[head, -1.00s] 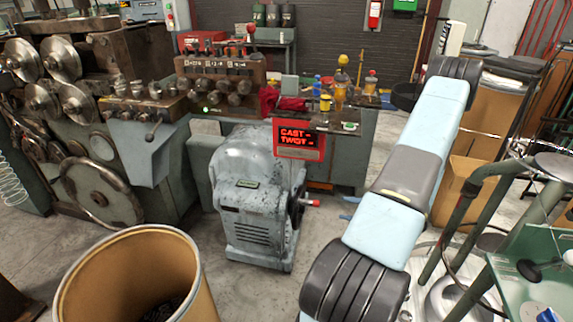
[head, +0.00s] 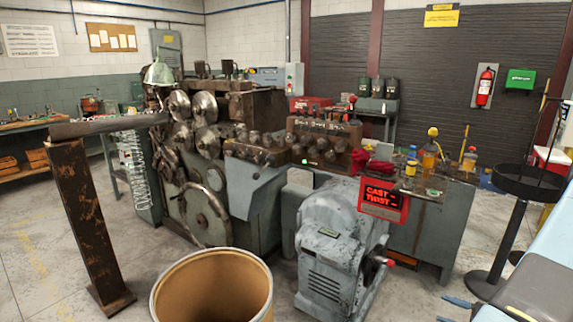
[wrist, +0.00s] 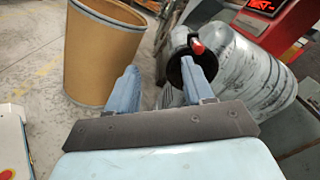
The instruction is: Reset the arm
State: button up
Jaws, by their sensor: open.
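My gripper (wrist: 160,82) shows in the wrist view with its two light blue fingers apart and nothing between them. Behind the fingers stand the grey motor housing (wrist: 245,75) and its red-tipped handle (wrist: 197,46); I cannot tell how far away they are. In the head view only part of my light blue and grey arm (head: 545,285) shows at the lower right edge.
A brown drum (head: 212,252) stands at front centre, left of the grey motor housing (head: 330,240). The spring coiler (head: 215,150) fills the middle. A rusty post (head: 85,215) stands at left. A black round stand (head: 528,183) is at right. Open floor lies at left.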

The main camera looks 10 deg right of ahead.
jog(key=w+a+r+n+g+h, duration=0.1)
jog(key=a+r+n+g+h, duration=0.1)
jog(key=a+r+n+g, duration=0.7)
jog(key=a+r+n+g+h, duration=0.25)
jog(key=a+r, duration=0.55)
jog(key=r, duration=0.5)
jog(key=s+a+r+n+t+h, duration=0.2)
jog(key=s+a+r+n+h, duration=0.1)
jog(key=r, duration=0.5)
jog(key=s+a+r+n+t+h, duration=0.3)
jog(key=s+a+r+h, duration=0.3)
jog(key=s+a+r, duration=0.2)
jog(key=shift+r+n, duration=0.55)
jog(key=shift+r, duration=0.2)
jog(key=shift+a, duration=0.1)
